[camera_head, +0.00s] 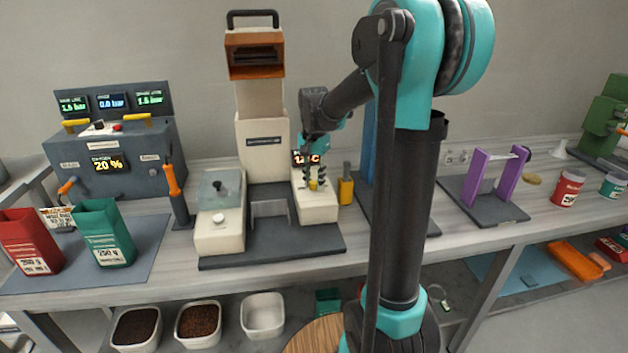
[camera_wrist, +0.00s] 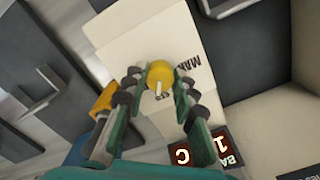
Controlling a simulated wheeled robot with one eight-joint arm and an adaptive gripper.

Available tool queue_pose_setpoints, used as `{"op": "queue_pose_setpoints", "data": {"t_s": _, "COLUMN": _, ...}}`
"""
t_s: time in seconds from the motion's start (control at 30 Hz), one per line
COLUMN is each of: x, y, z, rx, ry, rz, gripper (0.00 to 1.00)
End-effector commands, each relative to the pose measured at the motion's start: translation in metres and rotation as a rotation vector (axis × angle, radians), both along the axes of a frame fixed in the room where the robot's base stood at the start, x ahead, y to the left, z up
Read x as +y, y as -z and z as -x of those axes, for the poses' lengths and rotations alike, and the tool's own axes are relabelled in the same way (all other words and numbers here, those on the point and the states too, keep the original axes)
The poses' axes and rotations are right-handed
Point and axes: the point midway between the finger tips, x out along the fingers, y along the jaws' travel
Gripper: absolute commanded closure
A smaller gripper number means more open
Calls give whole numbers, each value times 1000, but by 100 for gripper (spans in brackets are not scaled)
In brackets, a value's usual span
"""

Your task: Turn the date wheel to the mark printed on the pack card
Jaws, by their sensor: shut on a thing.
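A yellow round knob (camera_head: 313,185) sits on the cream right-hand block (camera_head: 318,208) of the machine; it appears to be the date wheel. In the wrist view the knob (camera_wrist: 160,72) carries a short white pointer near its lower edge. Dark print beginning "MAR" lies just right of it. My gripper (camera_head: 314,181) reaches down from above and is shut on the knob; in the wrist view its fingers (camera_wrist: 158,85) touch either side. A small card (camera_head: 57,219) with print stands between the red and teal packs; its print is too small to read.
A small lit display (camera_head: 305,158) stands right behind the knob. A yellow-orange block (camera_head: 346,189) stands close at its right. The sealing tower (camera_head: 262,130) rises at the left. Red (camera_head: 30,242) and teal (camera_head: 106,234) packs stand on a grey mat at far left.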

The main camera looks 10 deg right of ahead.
Motion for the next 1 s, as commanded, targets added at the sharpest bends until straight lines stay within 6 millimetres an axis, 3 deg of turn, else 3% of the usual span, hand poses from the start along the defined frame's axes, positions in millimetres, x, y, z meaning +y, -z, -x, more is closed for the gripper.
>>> {"op": "queue_pose_setpoints", "data": {"t_s": 0.6, "x": 0, "y": 0, "z": -1, "rx": -1, "ry": 543, "rz": 0, "gripper": 100}}
{"op": "queue_pose_setpoints", "data": {"t_s": 1.0, "x": 0, "y": 0, "z": -1, "rx": -1, "ry": 716, "rz": 0, "gripper": 100}}
